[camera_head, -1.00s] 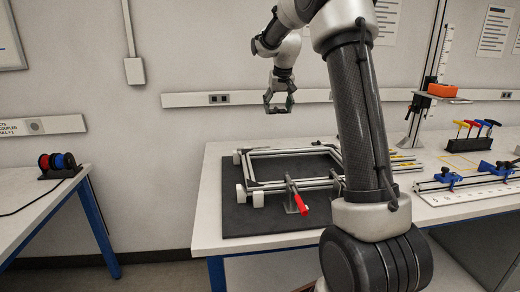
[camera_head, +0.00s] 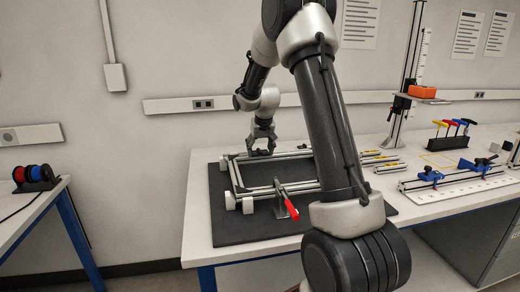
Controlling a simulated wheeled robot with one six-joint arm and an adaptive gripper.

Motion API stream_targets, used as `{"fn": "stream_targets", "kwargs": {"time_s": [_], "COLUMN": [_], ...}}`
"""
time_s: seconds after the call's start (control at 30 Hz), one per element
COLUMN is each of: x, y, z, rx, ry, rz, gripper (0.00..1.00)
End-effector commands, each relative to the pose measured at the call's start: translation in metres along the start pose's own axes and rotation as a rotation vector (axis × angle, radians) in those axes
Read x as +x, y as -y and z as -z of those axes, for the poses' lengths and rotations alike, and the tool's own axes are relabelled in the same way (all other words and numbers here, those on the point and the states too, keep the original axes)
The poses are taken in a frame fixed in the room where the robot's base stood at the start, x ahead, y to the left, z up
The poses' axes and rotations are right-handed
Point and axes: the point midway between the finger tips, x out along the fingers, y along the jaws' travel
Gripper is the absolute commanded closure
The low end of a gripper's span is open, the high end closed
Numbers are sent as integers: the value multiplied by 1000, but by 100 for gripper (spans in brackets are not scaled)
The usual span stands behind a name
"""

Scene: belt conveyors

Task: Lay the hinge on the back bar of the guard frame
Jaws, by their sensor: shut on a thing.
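The guard frame (camera_head: 235,175) is a rectangle of grey metal bars with white end blocks, lying on a dark mat on the table. Its back bar (camera_head: 290,154) runs along the far side. My arm covers the frame's right end.
A red-handled clamp (camera_head: 290,207) stands at the frame's front bar. The dark mat (camera_head: 225,228) has bare room in front. To the right are loose bars (camera_head: 380,160), a blue-clamped rail (camera_head: 450,178), hex keys (camera_head: 455,125) and a post with an orange block (camera_head: 422,92).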

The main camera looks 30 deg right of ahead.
Motion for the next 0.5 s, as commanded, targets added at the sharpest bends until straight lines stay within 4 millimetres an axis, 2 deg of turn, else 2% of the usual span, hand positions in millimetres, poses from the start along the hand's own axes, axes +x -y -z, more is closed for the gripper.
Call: {"fn": "stream_targets", "kwargs": {"time_s": [0.3, 0.33, 0.43, 0.5], "x": [2, 3, 2, 2], "y": [0, 0, 0, 0], "z": [0, 0, 0, 0], "rx": [0, 0, 0, 0], "ry": [-1, -2, -2, -2], "rz": [0, 0, 0, 0], "gripper": [59, 33, 15, 13]}}
